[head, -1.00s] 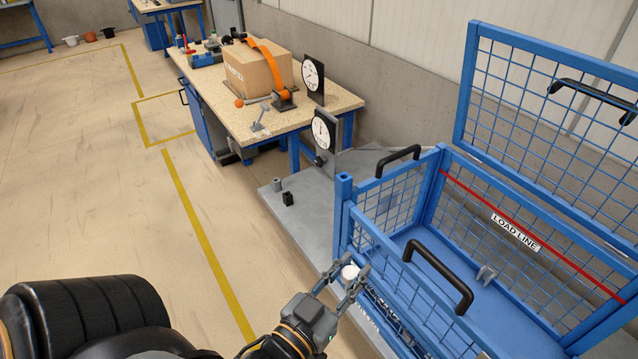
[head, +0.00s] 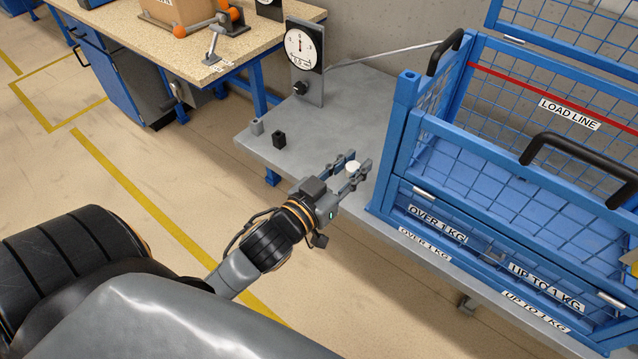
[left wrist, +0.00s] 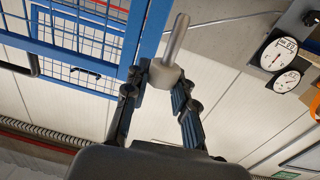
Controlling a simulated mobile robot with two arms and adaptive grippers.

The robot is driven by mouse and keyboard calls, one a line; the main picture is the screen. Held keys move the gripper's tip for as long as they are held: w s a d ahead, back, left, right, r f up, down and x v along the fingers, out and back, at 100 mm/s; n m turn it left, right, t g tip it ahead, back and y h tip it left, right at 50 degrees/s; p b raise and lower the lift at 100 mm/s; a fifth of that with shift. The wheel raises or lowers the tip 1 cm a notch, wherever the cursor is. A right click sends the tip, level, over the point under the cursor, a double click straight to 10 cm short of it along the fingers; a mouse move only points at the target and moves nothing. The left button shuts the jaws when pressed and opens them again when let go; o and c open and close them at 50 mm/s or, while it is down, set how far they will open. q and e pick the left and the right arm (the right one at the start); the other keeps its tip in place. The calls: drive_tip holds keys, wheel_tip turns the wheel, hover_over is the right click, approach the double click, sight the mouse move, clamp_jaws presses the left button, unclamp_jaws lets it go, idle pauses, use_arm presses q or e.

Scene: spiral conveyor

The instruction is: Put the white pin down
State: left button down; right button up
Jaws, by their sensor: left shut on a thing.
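The white pin (head: 352,167) is between the fingers of my left gripper (head: 350,175), which is shut on it. In the head view only its pale round end shows; the gripper and my arm hide the rest. In the left wrist view the pin (left wrist: 166,74) has a wide pale head between the fingertips and a thinner grey shank pointing up and away. The left gripper is over the front part of the grey metal table (head: 345,122), left of the blue cage. I cannot tell the height above the table. My right gripper is not in view.
The blue mesh cage (head: 400,150) stands close on the right, with labelled drawers in front. A dial gauge (head: 303,50), a black block (head: 280,140) and a small grey block (head: 257,127) stand on the grey table. A workbench (head: 180,50) is behind left. The table's middle is clear.

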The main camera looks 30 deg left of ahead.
sight(350, 170)
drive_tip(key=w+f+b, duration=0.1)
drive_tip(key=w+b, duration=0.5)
drive_tip(key=b, duration=0.4)
use_arm(q)
drive_tip(key=shift+y, duration=0.7)
drive_tip(key=w+a+f+b, duration=0.1)
drive_tip(key=w+a+f, duration=0.3)
drive_tip(key=a+f, duration=0.1)
drive_tip(key=w+a+f+b, duration=0.2)
drive_tip(key=w+a+f, duration=0.3)
drive_tip(key=f, duration=0.3)
drive_tip(key=w+a+f+b, duration=0.2)
drive_tip(key=w+a+f, duration=0.3)
drive_tip(key=a+f, duration=0.2)
drive_tip(key=shift+w, duration=0.15)
drive_tip(key=shift+f, duration=0.25)
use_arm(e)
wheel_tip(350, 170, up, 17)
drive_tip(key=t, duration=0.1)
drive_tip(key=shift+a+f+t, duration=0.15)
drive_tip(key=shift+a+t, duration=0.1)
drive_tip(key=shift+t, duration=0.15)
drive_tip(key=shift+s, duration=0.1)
